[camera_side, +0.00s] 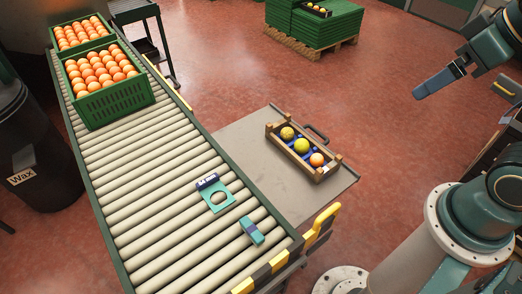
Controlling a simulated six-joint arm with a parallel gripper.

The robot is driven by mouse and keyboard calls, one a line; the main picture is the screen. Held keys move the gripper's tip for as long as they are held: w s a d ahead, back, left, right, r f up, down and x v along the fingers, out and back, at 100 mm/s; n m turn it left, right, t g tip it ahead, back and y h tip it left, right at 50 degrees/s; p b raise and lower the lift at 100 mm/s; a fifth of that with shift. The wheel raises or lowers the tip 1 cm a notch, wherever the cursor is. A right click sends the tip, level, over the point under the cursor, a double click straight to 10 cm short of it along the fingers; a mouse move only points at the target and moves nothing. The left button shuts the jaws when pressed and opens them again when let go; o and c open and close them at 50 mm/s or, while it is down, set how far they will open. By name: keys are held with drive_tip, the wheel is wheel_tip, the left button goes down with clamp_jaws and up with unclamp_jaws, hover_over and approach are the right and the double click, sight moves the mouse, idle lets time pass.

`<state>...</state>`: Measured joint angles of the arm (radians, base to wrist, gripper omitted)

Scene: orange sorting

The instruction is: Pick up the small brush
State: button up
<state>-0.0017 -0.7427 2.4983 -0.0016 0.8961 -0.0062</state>
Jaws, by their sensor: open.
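A small teal and blue-grey block (251,231), which looks like the small brush, lies on the roller conveyor (150,172) near its front end. A teal plate with a round hole (218,198) lies a little behind and left of it, with a dark blue labelled piece (207,181) at its back edge. My gripper (420,91) is high at the upper right, far from the brush and over the red floor. It is open, and nothing shows in it. The gap between its fingers is hard to see from this side.
Green crates of oranges (106,104) stand at the conveyor's far end. A wooden tray (326,176) with several fruits sits on a grey table (243,137) right of the conveyor. A yellow-black guard (322,222) edges the front end. A dark wax bin (45,180) stands left.

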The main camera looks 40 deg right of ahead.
drive_tip(key=w+a+f+n+g+y, duration=0.1)
drive_tip(key=w+a+f+n, duration=0.15)
drive_tip(key=w, duration=0.25)
drive_tip(key=w+a+f+n, duration=0.2)
drive_tip(key=w+a+n, duration=0.1)
drive_tip(key=w, duration=0.2)
drive_tip(key=n+g+y, duration=0.4)
drive_tip(key=n+g, duration=0.1)
drive_tip(key=n, duration=0.7)
hover_over(253, 228)
drive_tip(key=d, duration=0.5)
wheel_tip(253, 228, down, 29)
drive_tip(key=shift+f, duration=0.2)
drive_tip(key=shift+h, duration=0.3)
drive_tip(key=shift+x, duration=4.25)
